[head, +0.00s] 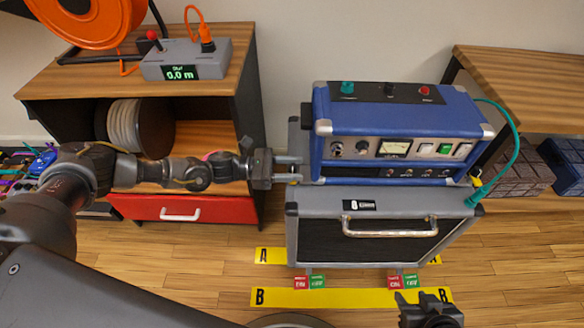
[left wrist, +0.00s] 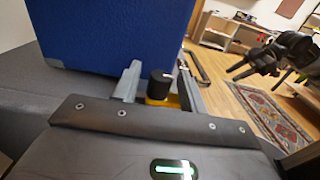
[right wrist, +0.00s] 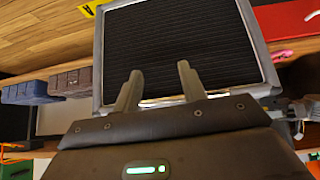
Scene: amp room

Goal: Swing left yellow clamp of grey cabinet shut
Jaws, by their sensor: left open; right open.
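The grey cabinet (head: 303,232) stands on the floor with the blue amp head (head: 330,150) on top. My left gripper (head: 290,169) is at the cabinet's upper left edge, beside the blue amp. In the left wrist view, the left yellow clamp (left wrist: 162,101) with its black knob (left wrist: 161,86) lies between the open fingers; I cannot tell whether they touch it. In the head view the gripper mostly hides this clamp. The right yellow clamp (head: 475,181) shows at the cabinet's right edge. My right gripper (head: 425,296) is open and empty in front of the cabinet, low down.
A wooden shelf unit (head: 225,88) with a red drawer (head: 190,209) stands at left, close to my left arm. A wooden bench (head: 520,72) is at right. A teal cable (head: 515,150) runs down the right side. Yellow floor strips (head: 330,297) lie in front.

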